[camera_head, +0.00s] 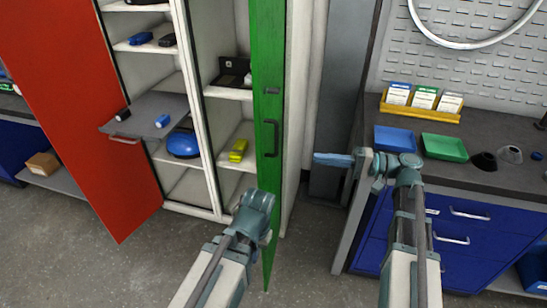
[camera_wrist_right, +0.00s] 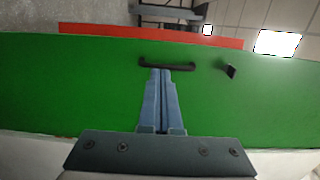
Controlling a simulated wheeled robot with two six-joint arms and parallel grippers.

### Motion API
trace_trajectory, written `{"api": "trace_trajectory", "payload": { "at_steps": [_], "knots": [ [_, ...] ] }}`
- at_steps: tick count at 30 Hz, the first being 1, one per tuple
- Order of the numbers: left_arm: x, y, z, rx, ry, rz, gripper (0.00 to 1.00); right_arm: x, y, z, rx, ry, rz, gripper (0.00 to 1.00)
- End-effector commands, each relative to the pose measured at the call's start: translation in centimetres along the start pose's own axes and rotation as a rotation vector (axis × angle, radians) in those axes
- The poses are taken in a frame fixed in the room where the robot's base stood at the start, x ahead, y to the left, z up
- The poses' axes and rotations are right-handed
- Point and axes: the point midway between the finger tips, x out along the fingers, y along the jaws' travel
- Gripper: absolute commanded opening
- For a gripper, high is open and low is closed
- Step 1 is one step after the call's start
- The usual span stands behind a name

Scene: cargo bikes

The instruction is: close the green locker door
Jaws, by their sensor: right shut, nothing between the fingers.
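The green locker door (camera_head: 267,80) stands open, swung out toward me and seen at a steep angle in the head view. Its dark handle (camera_head: 270,139) is on the face I see. My right gripper (camera_head: 316,159) is shut and empty, to the right of the door, pointing left at it with a visible gap. In the right wrist view the green door (camera_wrist_right: 70,90) fills the middle, and the shut blue fingers (camera_wrist_right: 161,72) point at it just below the black handle (camera_wrist_right: 167,66). My left arm's wrist is near the door's lower part; its fingers are hidden.
The open locker compartment (camera_head: 222,50) left of the green door holds a yellow item (camera_head: 238,150). A red door (camera_head: 75,100) stands open at far left. A workbench (camera_head: 480,178) with blue drawers, trays and a yellow rack is on the right. Bare floor (camera_head: 310,265) lies in front.

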Motion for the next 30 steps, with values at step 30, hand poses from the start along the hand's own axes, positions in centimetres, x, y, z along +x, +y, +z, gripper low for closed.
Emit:
{"api": "trace_trajectory", "payload": {
  "at_steps": [30],
  "knots": [
    [0.0, 0.0, 0.0, 0.000, 0.000, 0.000, 0.00, 13.2, -0.2, -0.1, -0.001, 0.000, -0.006, 0.00]
  ]
}}
